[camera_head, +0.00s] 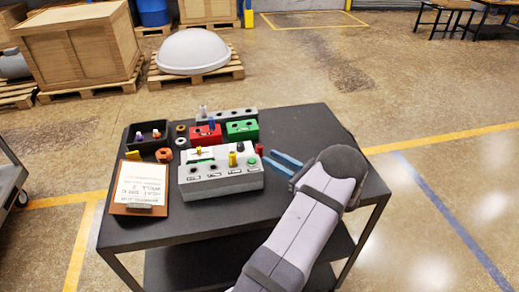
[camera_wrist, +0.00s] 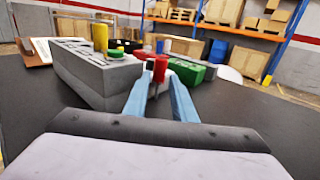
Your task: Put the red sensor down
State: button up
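The red sensor (camera_head: 259,149) is a small upright red cylinder above the black table top, just right of the grey panel box. In the wrist view the red sensor (camera_wrist: 160,69) stands between the tips of my two blue fingers. My gripper (camera_head: 269,156) reaches in from the lower right, low over the table. In the wrist view my gripper (camera_wrist: 160,80) has its fingers a narrow gap apart, about the sensor's width, and looks shut on it. The sensor's lower end is partly hidden, so I cannot tell whether it touches the table.
The grey panel box (camera_head: 222,181) with a yellow cylinder (camera_head: 232,159) stands close left of the sensor. Behind are a red block (camera_head: 205,136) and a green block (camera_head: 242,130). A clipboard (camera_head: 140,188) and black tray (camera_head: 147,145) lie left. The table's right side is mostly clear.

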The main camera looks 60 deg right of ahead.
aim_at(262, 152)
jog(key=shift+w+d+p, duration=0.2)
jog(key=shift+w+p, duration=0.65)
jog(key=shift+w, duration=1.1)
jog(key=shift+r, duration=0.1)
grip_shut()
jog(key=shift+r, duration=0.1)
notch_tip(262, 152, up, 10)
jog(key=b, duration=0.3)
